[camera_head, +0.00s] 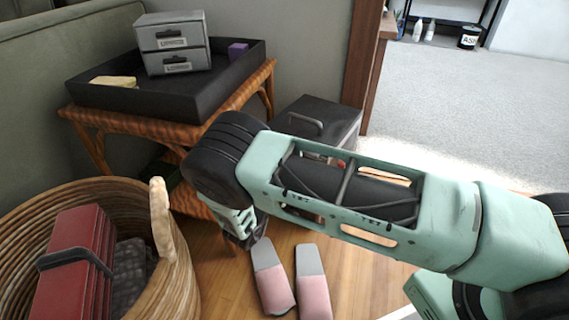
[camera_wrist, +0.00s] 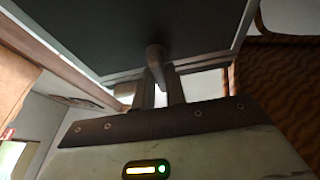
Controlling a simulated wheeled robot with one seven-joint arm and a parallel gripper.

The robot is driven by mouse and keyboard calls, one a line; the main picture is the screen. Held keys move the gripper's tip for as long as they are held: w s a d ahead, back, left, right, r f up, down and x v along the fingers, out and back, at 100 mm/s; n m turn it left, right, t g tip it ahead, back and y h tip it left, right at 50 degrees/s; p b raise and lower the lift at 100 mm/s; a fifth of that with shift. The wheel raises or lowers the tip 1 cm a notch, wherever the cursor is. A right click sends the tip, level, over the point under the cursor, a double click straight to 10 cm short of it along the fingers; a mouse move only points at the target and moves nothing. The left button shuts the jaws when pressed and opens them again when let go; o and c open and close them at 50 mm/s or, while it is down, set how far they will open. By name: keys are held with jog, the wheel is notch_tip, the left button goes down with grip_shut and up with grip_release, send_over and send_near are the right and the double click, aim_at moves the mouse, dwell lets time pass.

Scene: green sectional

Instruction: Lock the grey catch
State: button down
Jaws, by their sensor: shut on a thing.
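The grey catch (camera_wrist: 155,53) shows in the wrist view as a short, dark grey rod-shaped piece in front of a dark panel (camera_wrist: 95,25) with a pale edge. My gripper (camera_wrist: 158,92) is shut on its near end, with a finger on either side. In the head view my gripper (camera_head: 243,232) points downward beside the wicker table, mostly hidden by my own arm. The catch cannot be made out there. Whether it is locked cannot be told.
A wicker table (camera_head: 150,128) bears a black tray (camera_head: 205,108) with grey drawers (camera_head: 172,42). A black box (camera_head: 340,112) stands behind my arm. A basket (camera_head: 182,265) holding red objects is at left. Pink slippers (camera_head: 313,290) lie on the floor. Carpet at right is clear.

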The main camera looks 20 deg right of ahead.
jog(key=shift+w+d+f, duration=0.1)
jog(key=shift+f, duration=0.2)
jog(key=c, duration=1.4)
grip_release()
jog(key=shift+c, duration=0.2)
jog(key=shift+r, duration=0.1)
jog(key=p+v, duration=0.4)
jog(key=v, duration=0.8)
